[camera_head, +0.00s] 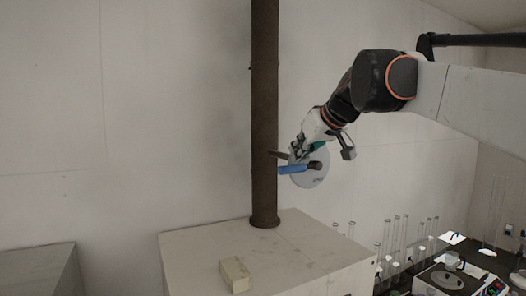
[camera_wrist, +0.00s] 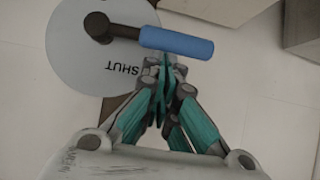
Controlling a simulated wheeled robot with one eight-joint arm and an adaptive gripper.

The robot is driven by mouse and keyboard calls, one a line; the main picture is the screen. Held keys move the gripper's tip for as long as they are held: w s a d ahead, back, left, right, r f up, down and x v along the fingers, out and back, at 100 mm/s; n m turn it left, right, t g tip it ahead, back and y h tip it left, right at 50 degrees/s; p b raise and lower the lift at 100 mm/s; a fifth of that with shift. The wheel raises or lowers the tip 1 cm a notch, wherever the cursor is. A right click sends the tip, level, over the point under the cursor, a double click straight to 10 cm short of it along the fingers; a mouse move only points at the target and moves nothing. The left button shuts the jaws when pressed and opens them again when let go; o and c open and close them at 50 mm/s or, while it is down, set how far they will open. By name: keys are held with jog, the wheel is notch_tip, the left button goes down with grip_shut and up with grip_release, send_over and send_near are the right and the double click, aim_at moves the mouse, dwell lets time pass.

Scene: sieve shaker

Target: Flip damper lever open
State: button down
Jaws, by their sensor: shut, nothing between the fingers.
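The damper lever has a blue grip (camera_head: 292,170) and sits on a round pale disc (camera_head: 311,172) at the side of the brown vertical pipe (camera_head: 264,120). In the wrist view the blue grip (camera_wrist: 176,42) points right from a dark brown pivot (camera_wrist: 98,26). The disc (camera_wrist: 88,68) there bears the word SHUT, below the lever. My gripper (camera_wrist: 165,62) is shut and empty, its teal-padded fingertips just below the blue grip in the picture; I cannot tell whether they touch it. In the head view my gripper (camera_head: 295,153) is at the disc, partly in front of it.
The pipe rises from a pale block-like stand (camera_head: 265,248) with a small beige block (camera_head: 235,274) on it. At the lower right are several glass tubes (camera_head: 395,240) and a bench device (camera_head: 452,278). The wall left of the pipe is clear.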

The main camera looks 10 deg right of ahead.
jog(key=shift+s+a+f+h, duration=0.1)
jog(key=shift+s+f+h, duration=0.1)
jog(key=shift+s+h, duration=0.1)
jog(key=shift+n+b, duration=0.3)
jog(key=shift+a+f+h, duration=0.1)
jog(key=shift+f+h, duration=0.15)
jog(key=shift+h, duration=0.05)
notch_tip(320, 180, down, 10)
jog(key=d+n+t+h+b, duration=0.2)
jog(key=n+t+h+b, duration=0.2)
jog(key=b, duration=0.5)
jog(key=shift+w+f+n+h, duration=0.25)
jog(key=shift+w+n+h, duration=0.15)
jog(key=shift+n+h, duration=0.55)
